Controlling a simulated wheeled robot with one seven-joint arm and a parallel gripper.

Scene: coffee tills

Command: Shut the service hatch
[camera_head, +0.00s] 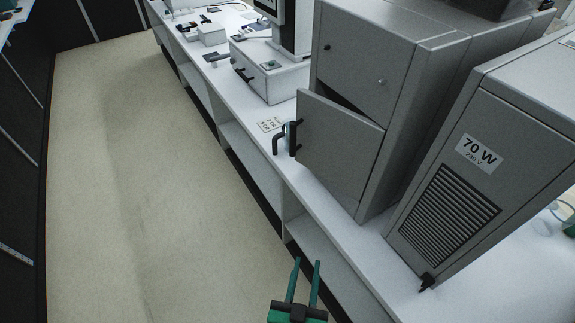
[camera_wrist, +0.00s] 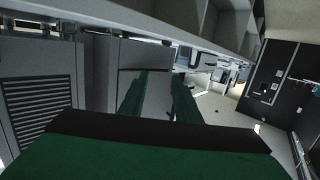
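The service hatch (camera_head: 338,152) is a grey door on the front of a tall grey machine (camera_head: 365,60). It stands partly open, with a dark gap along its top edge. A black handle (camera_head: 284,138) sticks out at its left edge. My gripper (camera_head: 307,262) is low at the bottom of the head view, in front of the counter and apart from the hatch. Its two green fingers are spread with nothing between them. In the wrist view the fingers (camera_wrist: 160,95) point toward the counter area, and a grey panel shows behind them.
A second grey machine (camera_head: 490,150), marked 70 W with a vent grille, stands to the right. A till drawer unit (camera_head: 268,75) stands farther along the white counter (camera_head: 345,255). The pale floor (camera_head: 150,190) on the left is clear.

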